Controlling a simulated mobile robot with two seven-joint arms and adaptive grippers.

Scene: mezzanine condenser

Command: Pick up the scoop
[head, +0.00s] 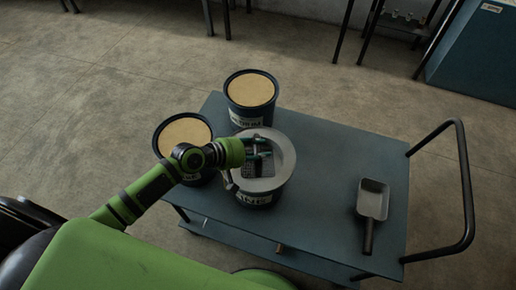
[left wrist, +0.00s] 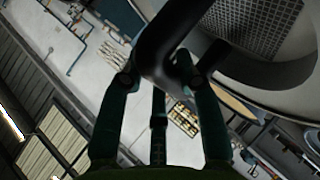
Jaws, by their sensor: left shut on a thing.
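The scoop (head: 373,200) has a grey pan and a dark handle. It lies flat on the right part of the cart top in the head view, with nothing touching it. My left gripper (head: 262,149) is well to its left, over a tub (head: 285,163) with a broad grey rim and a dark grid inside. It is shut on a dark bent bar, seen between the fingers in the left wrist view (left wrist: 158,65). What the bar belongs to is not clear. The scoop cannot be made out in the left wrist view. My right gripper is out of view.
The blue-grey cart (head: 330,160) has a dark push handle (head: 466,190) at its right. Two other tubs with tan tops stand at the back (head: 251,90) and left (head: 183,136). Cart top around the scoop is clear. A blue cabinet (head: 480,50) stands at the upper right.

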